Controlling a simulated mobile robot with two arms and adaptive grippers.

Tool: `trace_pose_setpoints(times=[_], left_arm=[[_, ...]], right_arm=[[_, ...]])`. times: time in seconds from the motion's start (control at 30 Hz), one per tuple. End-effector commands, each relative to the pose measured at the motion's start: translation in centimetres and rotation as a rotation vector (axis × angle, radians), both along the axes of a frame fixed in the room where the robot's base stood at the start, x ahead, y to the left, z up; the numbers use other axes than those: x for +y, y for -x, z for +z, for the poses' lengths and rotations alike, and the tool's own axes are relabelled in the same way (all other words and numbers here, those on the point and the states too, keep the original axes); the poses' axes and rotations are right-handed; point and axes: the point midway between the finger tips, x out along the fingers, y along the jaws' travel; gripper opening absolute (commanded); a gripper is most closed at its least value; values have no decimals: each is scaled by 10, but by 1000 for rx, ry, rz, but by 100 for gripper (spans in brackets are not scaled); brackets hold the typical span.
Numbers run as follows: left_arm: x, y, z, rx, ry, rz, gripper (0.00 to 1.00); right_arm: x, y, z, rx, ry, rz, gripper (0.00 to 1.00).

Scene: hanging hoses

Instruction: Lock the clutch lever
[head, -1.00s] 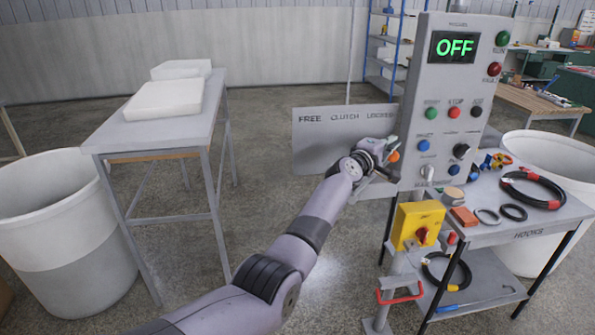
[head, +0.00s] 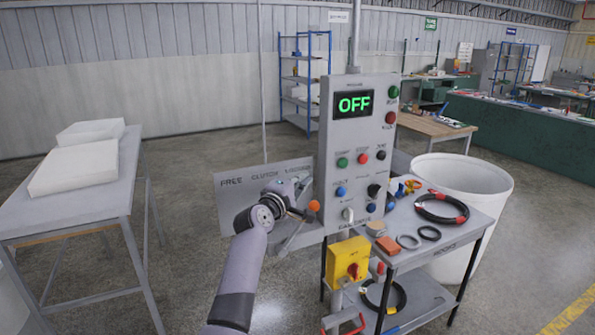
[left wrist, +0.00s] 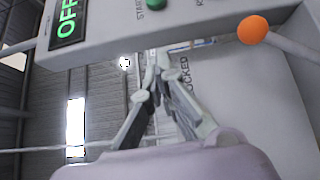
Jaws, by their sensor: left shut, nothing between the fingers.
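The clutch lever has an orange knob (head: 313,206) on a grey rod. It stands just left of the control cabinet, by the LOCKED end of the grey plate (head: 236,203) marked FREE, CLUTCH, LOCKED. My left gripper (head: 294,206) is beside the knob in the head view and covers part of the plate. In the left wrist view the left gripper (left wrist: 157,62) is shut and empty, its fingertips together. The orange knob (left wrist: 252,29) is to their right, apart from them. My right gripper is not in view.
The control cabinet (head: 342,125) shows OFF and stands close to my left gripper. A yellow switch box (head: 341,262) is below it. A cart (head: 462,228) with hoses is at right. A table (head: 25,215) with white blocks is at left. Open floor lies between.

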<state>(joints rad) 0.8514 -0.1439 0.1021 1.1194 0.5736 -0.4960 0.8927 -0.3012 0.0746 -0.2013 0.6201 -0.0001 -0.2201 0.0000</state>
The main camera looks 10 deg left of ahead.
Motion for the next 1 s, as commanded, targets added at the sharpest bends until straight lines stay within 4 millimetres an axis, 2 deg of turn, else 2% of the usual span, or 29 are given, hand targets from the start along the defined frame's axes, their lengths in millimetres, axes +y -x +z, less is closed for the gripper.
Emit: trace_pose_setpoints(times=[0.1, 0.3, 0.77, 0.87, 0.97, 1.0], left_arm=[[2, 13, 10, -2, 2, 4, 0], [1, 26, 21, 0, 0, 2, 0], [2, 29, 20, 4, -4, 3, 0], [2, 29, -4, 29, -35, 7, 0], [4, 31, -57, 82, -106, 15, 0], [4, 33, -85, 111, -148, 15, 0]], right_arm=[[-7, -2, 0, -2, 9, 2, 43], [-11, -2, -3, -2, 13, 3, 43], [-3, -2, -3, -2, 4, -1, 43], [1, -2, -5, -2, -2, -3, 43], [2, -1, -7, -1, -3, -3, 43], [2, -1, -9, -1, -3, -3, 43]])
